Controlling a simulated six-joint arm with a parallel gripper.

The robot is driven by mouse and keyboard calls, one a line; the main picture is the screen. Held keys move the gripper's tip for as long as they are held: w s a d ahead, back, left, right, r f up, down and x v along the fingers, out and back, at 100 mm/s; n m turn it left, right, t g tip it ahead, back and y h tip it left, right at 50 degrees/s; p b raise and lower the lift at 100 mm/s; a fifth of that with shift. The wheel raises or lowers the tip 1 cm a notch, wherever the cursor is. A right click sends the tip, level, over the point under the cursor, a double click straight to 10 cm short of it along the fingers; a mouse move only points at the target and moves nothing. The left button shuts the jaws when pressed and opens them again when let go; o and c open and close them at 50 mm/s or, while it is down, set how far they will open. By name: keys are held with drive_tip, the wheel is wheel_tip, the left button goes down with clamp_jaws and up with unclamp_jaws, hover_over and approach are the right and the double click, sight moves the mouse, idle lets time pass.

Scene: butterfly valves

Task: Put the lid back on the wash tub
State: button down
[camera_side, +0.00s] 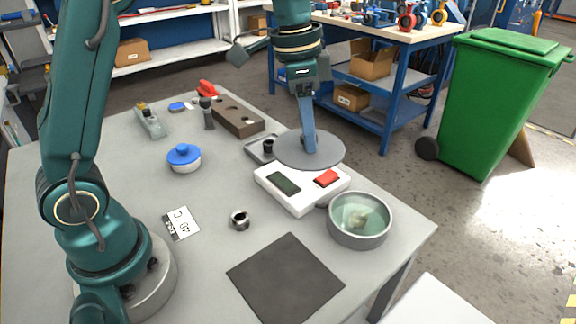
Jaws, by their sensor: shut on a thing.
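The wash tub (345,236) is a round grey metal tub near the table's right corner. It is open at the top, and pale green liquid with something brownish shows inside. The lid (290,154) is a flat grey disc, seen above the table behind and left of the tub. An upright blue-grey bar (307,125) runs from the disc up to my gripper (305,92). My gripper is shut on the lid by this bar, and the fingertips are hard to make out. The disc looks roughly level and apart from the tub.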

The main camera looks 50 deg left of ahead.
drive_tip(key=shift+m, duration=0.8)
drive_tip(key=shift+w+d+f, duration=0.85)
drive_tip(key=shift+d+f, duration=0.65)
drive_tip(key=shift+f, duration=0.25)
drive_tip(key=shift+w+d+f, duration=0.85)
drive_tip(key=shift+d+f, duration=0.65)
drive_tip(key=shift+f, duration=0.25)
drive_tip(key=shift+w+d+f, duration=0.85)
drive_tip(key=shift+d+f, duration=0.65)
drive_tip(key=shift+f, duration=0.25)
drive_tip(key=shift+f, duration=0.2)
drive_tip(key=shift+c, duration=2.4)
unclamp_jaws()
drive_tip(key=shift+o, duration=0.3)
drive_tip(key=o, duration=0.4)
